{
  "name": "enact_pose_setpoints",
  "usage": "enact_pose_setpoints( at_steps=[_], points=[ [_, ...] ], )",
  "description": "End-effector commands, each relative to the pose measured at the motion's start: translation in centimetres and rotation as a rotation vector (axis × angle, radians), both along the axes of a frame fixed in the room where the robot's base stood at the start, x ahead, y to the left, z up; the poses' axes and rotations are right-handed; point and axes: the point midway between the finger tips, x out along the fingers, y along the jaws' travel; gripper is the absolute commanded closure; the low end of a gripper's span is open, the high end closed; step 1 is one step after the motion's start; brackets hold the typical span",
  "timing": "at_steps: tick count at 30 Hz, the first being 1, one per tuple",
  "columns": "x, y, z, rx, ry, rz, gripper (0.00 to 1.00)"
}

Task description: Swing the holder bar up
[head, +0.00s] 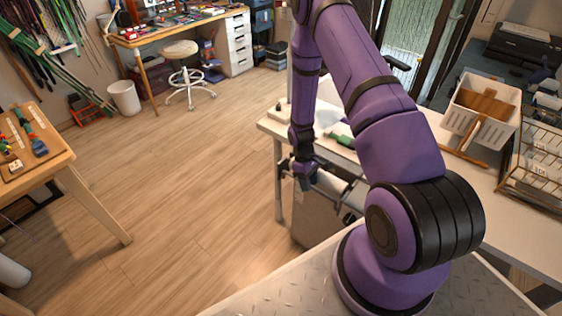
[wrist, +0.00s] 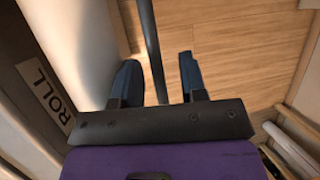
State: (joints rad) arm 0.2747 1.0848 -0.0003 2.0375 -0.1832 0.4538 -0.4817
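A dark, straight bar, which I take to be the holder bar (wrist: 150,40), runs from the top edge of the wrist view down to my gripper's mount. My gripper (wrist: 157,60) has its two dark blue-grey fingers apart, one on each side of the bar in the picture. The bar appears nearer the left finger, with gaps visible on both sides. I cannot tell whether it lies at fingertip depth. In the head view, my gripper (head: 306,182) points down beside the white table's front side. The bar is not clearly made out there.
A panel labelled ROLL (wrist: 45,92) stands close on the left in the wrist view. The white table (head: 460,175) carries a white bin (head: 482,108) and a wire rack (head: 540,165). A wooden table (head: 35,140) stands at left. The floor between is clear.

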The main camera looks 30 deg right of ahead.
Motion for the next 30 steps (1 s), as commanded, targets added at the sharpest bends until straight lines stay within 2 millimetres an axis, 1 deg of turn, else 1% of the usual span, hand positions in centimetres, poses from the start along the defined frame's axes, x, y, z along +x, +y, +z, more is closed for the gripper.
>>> enact_pose_setpoints(
  at_steps=[6,25,30],
  points=[
    [-0.3,0.8,-0.1,-0.084,-0.028,0.005,0.61],
    [-0.8,2.2,-0.5,-0.303,-0.109,0.005,0.61],
    [0.4,2.8,2.5,-0.299,-0.115,-0.001,0.61]
  ],
)
